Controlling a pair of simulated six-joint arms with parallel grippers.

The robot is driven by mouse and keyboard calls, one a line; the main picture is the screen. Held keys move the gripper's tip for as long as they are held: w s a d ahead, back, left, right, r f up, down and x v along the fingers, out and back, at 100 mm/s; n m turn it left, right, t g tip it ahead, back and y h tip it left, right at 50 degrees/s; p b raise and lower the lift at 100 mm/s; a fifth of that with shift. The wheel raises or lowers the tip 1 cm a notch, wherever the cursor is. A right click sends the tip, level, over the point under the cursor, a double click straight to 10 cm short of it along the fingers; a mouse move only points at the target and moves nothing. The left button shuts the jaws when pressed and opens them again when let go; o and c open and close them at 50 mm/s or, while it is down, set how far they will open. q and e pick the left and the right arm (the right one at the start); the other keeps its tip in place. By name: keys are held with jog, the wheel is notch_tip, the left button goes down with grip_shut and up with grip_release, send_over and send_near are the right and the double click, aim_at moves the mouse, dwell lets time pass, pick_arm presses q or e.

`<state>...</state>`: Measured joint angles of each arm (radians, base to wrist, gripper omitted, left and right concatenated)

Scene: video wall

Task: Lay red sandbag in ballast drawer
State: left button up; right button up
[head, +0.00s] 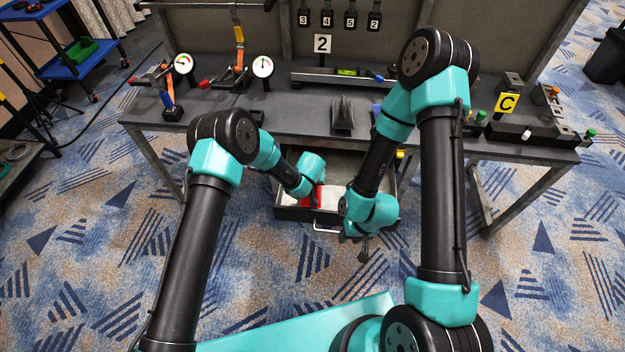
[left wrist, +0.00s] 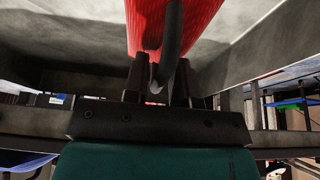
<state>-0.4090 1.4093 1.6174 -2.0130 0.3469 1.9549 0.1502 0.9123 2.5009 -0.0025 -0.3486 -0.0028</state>
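The ballast drawer (head: 296,213) is pulled out under the workbench, with its front handle (head: 328,229) facing me. The red sandbag (head: 315,197) shows in part at the drawer's left side, mostly hidden by my left gripper (head: 310,190). In the left wrist view the red sandbag (left wrist: 205,25) is right at the fingertips, between pale drawer walls, and its dark loop runs between the fingers of my left gripper (left wrist: 160,85). I cannot tell whether they pinch it. My right gripper (head: 363,248) points down by the drawer's front right corner; its finger gap is unclear.
Pale material (head: 330,200) lies in the drawer beside the red bag. The workbench (head: 290,115) above carries gauges (head: 262,67), a level (head: 346,72) and a block marked C (head: 507,102). A blue cart (head: 75,62) stands at back left. The patterned floor before the drawer is clear.

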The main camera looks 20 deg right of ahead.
pick_arm(q)
jog(key=shift+o, duration=1.1)
jog(key=shift+r, duration=0.3)
jog(key=v, duration=1.2)
jog(key=shift+s+a+f, duration=0.1)
jog(key=shift+a+f, duration=0.05)
jog(key=shift+f, duration=0.05)
